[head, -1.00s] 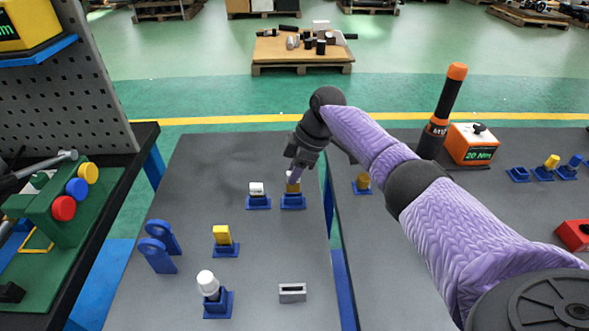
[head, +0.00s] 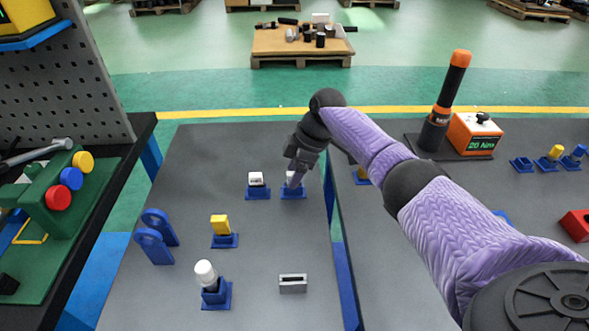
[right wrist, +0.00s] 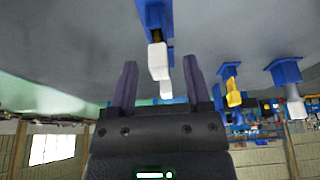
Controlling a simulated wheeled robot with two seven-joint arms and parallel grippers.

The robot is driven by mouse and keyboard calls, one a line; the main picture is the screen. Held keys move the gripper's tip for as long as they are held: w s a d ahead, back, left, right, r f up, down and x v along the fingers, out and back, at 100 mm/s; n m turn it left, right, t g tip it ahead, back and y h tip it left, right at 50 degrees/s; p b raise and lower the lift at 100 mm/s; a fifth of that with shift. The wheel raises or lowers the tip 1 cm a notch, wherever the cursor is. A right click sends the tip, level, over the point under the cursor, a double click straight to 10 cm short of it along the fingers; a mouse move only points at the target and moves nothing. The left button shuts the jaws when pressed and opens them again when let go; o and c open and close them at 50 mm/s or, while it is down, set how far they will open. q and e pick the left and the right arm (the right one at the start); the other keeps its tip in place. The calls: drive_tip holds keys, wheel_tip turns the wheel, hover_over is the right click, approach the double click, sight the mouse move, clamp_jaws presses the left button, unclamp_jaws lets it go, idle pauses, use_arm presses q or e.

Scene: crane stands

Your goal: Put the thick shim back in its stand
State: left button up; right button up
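My right gripper (head: 294,183) points down at a blue stand (head: 293,195) on the near table. A white piece (head: 291,176) shows there, partly hidden by the fingers. In the right wrist view, my purple fingers (right wrist: 160,85) are apart, with a gap between them. A white piece (right wrist: 158,60) in a blue stand (right wrist: 154,15) lies in line with that gap; I see no finger touching it. Another white piece (right wrist: 165,78) shows just behind. I cannot tell by sight which piece is the thick shim. My left gripper is out of view.
Left of the gripper, a second blue stand (head: 258,194) holds a white block (head: 256,179). Nearer are a yellow piece (head: 220,224) in a stand, a white cylinder (head: 205,272) in a stand, a grey slotted block (head: 293,284) and blue upright plates (head: 153,246).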

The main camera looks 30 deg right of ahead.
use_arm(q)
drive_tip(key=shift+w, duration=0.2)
use_arm(e)
drive_tip(key=shift+r, duration=0.1)
drive_tip(key=shift+d+r+p, duration=0.15)
drive_tip(key=shift+r+p, duration=0.2)
drive_tip(key=shift+p, duration=0.05)
drive_tip(key=p+v, duration=0.3)
drive_tip(key=v, duration=0.1)
drive_tip(key=shift+s+r, duration=0.1)
use_arm(q)
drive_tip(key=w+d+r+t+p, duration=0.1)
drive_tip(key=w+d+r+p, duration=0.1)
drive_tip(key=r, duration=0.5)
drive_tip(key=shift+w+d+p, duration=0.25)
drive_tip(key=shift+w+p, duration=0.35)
drive_tip(key=shift+p, duration=0.15)
use_arm(e)
drive_tip(key=v, duration=0.9)
drive_tip(key=shift+d+r, duration=0.2)
drive_tip(key=shift+r, duration=0.1)
